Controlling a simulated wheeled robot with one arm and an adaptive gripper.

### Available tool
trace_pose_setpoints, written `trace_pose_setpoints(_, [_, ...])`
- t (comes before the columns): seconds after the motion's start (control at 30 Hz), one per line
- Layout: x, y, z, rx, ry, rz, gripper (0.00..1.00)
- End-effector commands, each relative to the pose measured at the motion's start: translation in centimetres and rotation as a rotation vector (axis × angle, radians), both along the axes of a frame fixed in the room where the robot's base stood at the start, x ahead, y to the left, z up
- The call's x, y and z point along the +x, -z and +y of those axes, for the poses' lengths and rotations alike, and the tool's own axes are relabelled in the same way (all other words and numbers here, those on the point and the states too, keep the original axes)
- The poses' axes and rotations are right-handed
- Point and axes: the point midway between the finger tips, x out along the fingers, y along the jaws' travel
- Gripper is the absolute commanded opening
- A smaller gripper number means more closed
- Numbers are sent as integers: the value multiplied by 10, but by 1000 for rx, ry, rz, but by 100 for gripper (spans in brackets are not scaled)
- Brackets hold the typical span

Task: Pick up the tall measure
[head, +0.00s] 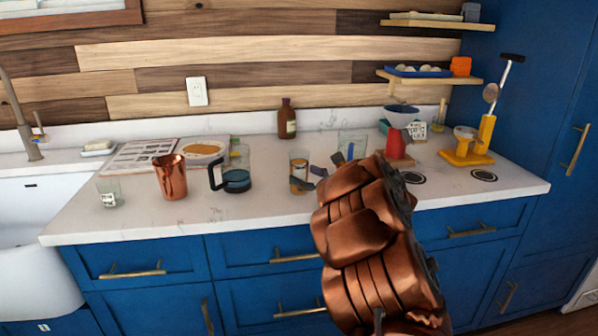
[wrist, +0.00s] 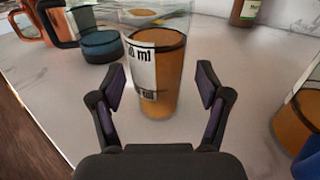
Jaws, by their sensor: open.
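The tall measure is a clear glass (wrist: 166,85) with a white label reading "ml" and an amber lower part. It stands upright on the counter in the wrist view, straight ahead of my gripper (wrist: 160,88). The two dark fingers are open, one to each side of its lower part in the picture, with no clear contact. In the head view the glass (head: 299,163) stands just left of my gripper (head: 319,172), partly covered by the fingers. Its full depth between the fingers is hard to tell.
Close by on the left are a dark-handled glass jug (head: 236,180) and a copper jug (head: 171,178). A brown bottle (head: 287,120) stands behind. Another amber-filled glass (wrist: 303,105) is close on the right in the wrist view. A red stand (head: 397,143) is farther right.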

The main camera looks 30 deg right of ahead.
Motion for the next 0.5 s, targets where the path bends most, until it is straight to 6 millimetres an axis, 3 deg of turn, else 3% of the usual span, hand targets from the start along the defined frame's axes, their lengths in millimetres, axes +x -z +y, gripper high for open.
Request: trace_pose_setpoints(0.5, [47, 2, 11, 3, 1, 2, 76])
